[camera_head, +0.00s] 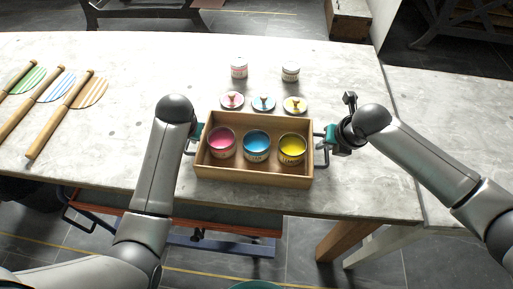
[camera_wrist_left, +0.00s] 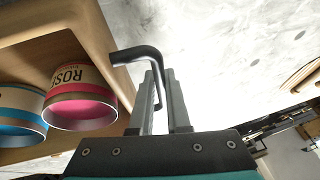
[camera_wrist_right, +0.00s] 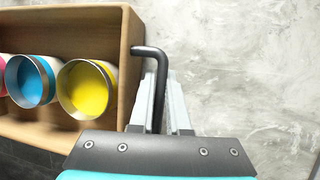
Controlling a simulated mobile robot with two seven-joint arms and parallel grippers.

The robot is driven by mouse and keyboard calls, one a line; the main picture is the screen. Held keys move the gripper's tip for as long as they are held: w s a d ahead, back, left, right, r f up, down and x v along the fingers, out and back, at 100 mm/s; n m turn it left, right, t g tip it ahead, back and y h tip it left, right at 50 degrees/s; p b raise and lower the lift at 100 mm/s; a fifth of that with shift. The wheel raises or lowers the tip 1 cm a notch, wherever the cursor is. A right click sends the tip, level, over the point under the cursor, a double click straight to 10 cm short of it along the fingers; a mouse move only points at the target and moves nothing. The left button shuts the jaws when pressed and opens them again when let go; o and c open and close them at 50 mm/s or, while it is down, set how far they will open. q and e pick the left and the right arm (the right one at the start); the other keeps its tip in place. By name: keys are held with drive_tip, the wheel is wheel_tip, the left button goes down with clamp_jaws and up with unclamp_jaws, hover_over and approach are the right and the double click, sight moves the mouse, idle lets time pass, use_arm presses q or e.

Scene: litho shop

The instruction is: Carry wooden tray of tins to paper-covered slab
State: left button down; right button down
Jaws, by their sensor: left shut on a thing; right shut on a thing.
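The wooden tray (camera_head: 252,175) is at the front edge of the slab-topped table in the head view. It holds a pink tin (camera_head: 221,141), a blue tin (camera_head: 256,145) and a yellow tin (camera_head: 292,148), all open and upright. My left gripper (camera_wrist_left: 165,98) is shut on the black handle (camera_wrist_left: 140,53) at the tray's left end. My right gripper (camera_wrist_right: 163,100) is shut on the black handle (camera_wrist_right: 150,52) at the right end. Whether the tray touches the table or hangs just above it, I cannot tell. No paper-covered slab is identifiable.
Three lids with knobs, pink (camera_head: 232,100), blue (camera_head: 263,103) and yellow (camera_head: 295,104), lie behind the tray. Two small closed jars (camera_head: 239,68) (camera_head: 290,73) stand farther back. Several striped round paddles (camera_head: 88,92) lie at the left. A grey surface (camera_head: 450,110) adjoins at the right.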

idle(0.6)
